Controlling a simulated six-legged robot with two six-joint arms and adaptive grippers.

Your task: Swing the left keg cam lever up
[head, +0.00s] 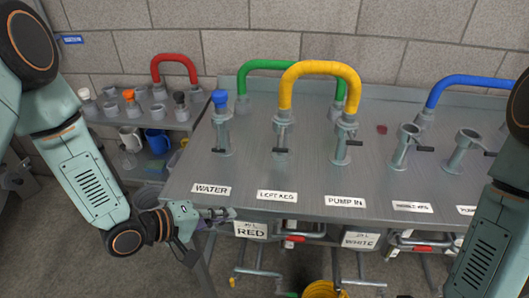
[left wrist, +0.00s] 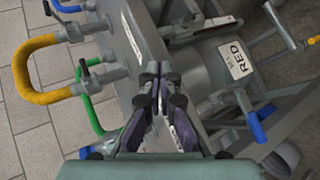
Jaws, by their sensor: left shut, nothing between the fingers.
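The left keg port (head: 282,130) stands on the steel panel behind the LEFT KEG label (head: 277,196), with one end of the yellow hose (head: 320,69) on its top. Its dark cam lever (head: 280,150) sits low on the port's front; its exact tilt is hard to tell. In the left wrist view a dark lever (left wrist: 83,68) shows beside the port at the yellow hose's lower end. My left gripper (head: 228,213) is shut and empty at the panel's front edge, below the WATER label, apart from the lever. Its closed fingers show in the left wrist view (left wrist: 160,75). My right gripper is out of view.
The water port (head: 222,130) with a blue cap stands left of the left keg port; the pump-in port (head: 344,137) stands right. A green hose (head: 267,64) arches behind. A keg labelled RED (head: 250,231) is below the panel edge. The panel's front strip is clear.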

